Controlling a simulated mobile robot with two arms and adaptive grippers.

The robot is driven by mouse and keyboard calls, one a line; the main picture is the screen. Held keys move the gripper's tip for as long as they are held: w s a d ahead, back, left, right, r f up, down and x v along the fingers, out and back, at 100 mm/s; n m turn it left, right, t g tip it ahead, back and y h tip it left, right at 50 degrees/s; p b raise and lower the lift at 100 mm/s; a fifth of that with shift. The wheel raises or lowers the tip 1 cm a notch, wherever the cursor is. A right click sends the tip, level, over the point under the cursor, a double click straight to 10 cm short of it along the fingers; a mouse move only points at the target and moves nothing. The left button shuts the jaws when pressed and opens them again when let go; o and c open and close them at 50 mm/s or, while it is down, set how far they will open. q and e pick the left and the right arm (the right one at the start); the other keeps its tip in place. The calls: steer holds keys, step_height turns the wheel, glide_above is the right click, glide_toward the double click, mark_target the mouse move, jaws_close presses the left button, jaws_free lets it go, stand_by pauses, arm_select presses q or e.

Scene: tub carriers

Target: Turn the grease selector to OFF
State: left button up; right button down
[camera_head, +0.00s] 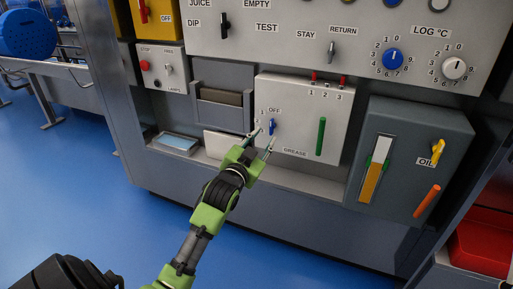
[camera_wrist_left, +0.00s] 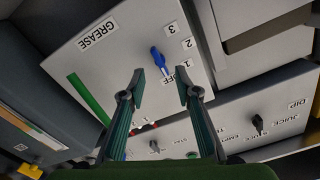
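The grease selector is a small blue knob (camera_head: 271,127) on the pale GREASE panel (camera_head: 335,100), below the OFF label. In the left wrist view the blue knob (camera_wrist_left: 160,62) sits beside the labels 3, 2, 1 and OFF. One of its ends lies toward the OFF label; I cannot tell which end is its pointer. My left gripper (camera_head: 263,140) is open in front of the panel. In the left wrist view its fingers (camera_wrist_left: 160,88) are spread, with the knob ahead of the gap between them. Contact with the knob does not show. My right gripper is not in view.
A green handle (camera_head: 321,136) is right of the knob, and red parts (camera_head: 328,80) top the panel. The grey OIL box (camera_head: 405,160) protrudes at right. A shelf with a light blue tray (camera_head: 178,142) lies at left. Open blue floor (camera_head: 110,220) is in front.

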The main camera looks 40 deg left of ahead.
arm_select(q)
steer(key=v, duration=0.5)
steer(key=shift+s+d, duration=0.1)
steer(key=shift+s, duration=0.15)
